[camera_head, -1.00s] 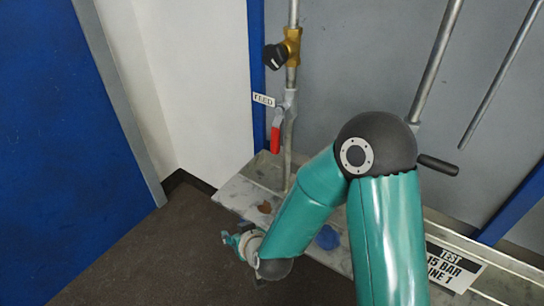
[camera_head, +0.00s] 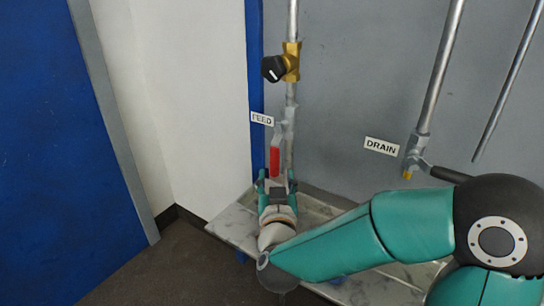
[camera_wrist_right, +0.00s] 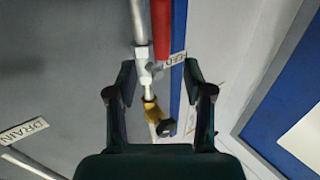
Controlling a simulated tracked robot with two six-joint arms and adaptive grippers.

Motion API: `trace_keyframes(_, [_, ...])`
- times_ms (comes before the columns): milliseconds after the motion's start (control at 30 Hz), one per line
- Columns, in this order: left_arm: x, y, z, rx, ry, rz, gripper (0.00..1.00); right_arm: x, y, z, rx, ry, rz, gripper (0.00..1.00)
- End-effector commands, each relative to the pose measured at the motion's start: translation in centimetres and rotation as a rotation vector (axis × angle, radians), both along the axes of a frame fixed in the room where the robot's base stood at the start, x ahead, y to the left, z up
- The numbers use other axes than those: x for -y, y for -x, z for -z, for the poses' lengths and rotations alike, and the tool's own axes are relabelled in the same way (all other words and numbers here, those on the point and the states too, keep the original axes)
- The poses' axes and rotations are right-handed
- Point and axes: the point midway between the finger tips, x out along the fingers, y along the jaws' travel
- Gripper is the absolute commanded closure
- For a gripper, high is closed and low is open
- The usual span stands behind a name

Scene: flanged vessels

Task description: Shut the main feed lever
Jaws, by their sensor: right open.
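The feed lever has a red handle (camera_head: 275,160) that hangs down beside the vertical grey pipe, roughly parallel to it, under the FEED label (camera_head: 262,118). In the right wrist view the red handle (camera_wrist_right: 162,28) shows at the top. My right gripper (camera_head: 276,178) is open and empty just below the handle, pointing up at it. In the head view the handle's lower end lines up between the fingertips; I cannot tell how much depth lies between them. The open fingers (camera_wrist_right: 159,70) also frame the pipe in the wrist view. My left gripper is not in view.
A brass valve with a black knob (camera_head: 273,68) sits higher on the same pipe. A DRAIN label (camera_head: 381,146) and a yellow-tipped drain valve (camera_head: 410,165) are to the right. A marbled ledge (camera_head: 235,222) runs below. A blue panel (camera_head: 55,160) stands at left.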

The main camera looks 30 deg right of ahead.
Motion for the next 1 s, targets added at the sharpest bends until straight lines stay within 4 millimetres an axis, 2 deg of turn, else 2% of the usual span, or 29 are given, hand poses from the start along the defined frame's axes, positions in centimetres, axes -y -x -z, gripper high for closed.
trace_keyframes(33, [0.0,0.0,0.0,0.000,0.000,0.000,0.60,0.9,-0.9,0.1,-0.001,0.000,0.006,0.48])
trace_keyframes(200, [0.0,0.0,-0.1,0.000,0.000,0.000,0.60,2.7,-4.0,0.1,-0.001,-0.001,0.003,0.48])
trace_keyframes(400, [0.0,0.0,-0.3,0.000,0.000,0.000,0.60,4.3,-6.5,0.0,0.000,0.000,0.000,0.48])
trace_keyframes(600, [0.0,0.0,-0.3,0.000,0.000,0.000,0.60,4.9,-7.6,0.1,-0.001,-0.001,-0.002,0.48])
trace_keyframes(867, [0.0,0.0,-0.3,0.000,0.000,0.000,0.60,5.0,-7.8,0.1,-0.001,-0.001,-0.004,0.48])
trace_keyframes(1000, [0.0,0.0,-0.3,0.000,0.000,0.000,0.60,4.9,-7.7,0.0,-0.001,-0.001,-0.004,0.68])
